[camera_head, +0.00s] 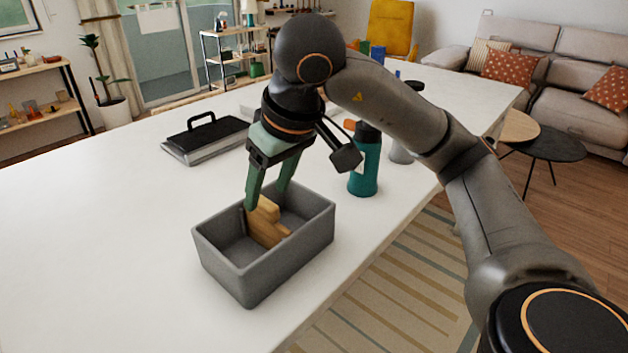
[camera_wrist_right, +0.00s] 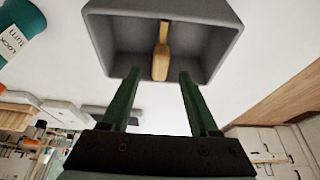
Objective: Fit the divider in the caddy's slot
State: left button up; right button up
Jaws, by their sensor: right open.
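The grey caddy (camera_head: 238,282) stands on the white table, open at the top; it also shows in the wrist view (camera_wrist_right: 205,12). The wooden divider (camera_head: 266,224) stands inside near the caddy's middle, with a stepped top edge. In the wrist view the divider (camera_wrist_right: 161,58) looks narrow and edge-on, roughly midway between the caddy's ends. Its lower edge and the slot are hidden, so I cannot tell how deep it sits. My right gripper (camera_head: 267,197) is open, its green fingers apart on either side of the divider's top end. My left gripper is not in view.
A teal bottle (camera_head: 364,168) with a dark cap stands right of the caddy, near the table edge. A black-topped tray with a handle (camera_head: 205,138) lies behind left. The white table (camera_head: 105,255) is clear left and in front of the caddy.

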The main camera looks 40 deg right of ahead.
jog(key=s+d+b, duration=0.1)
jog(key=s, duration=1.1)
jog(key=shift+r, duration=0.25)
jog(key=shift+s, duration=0.1)
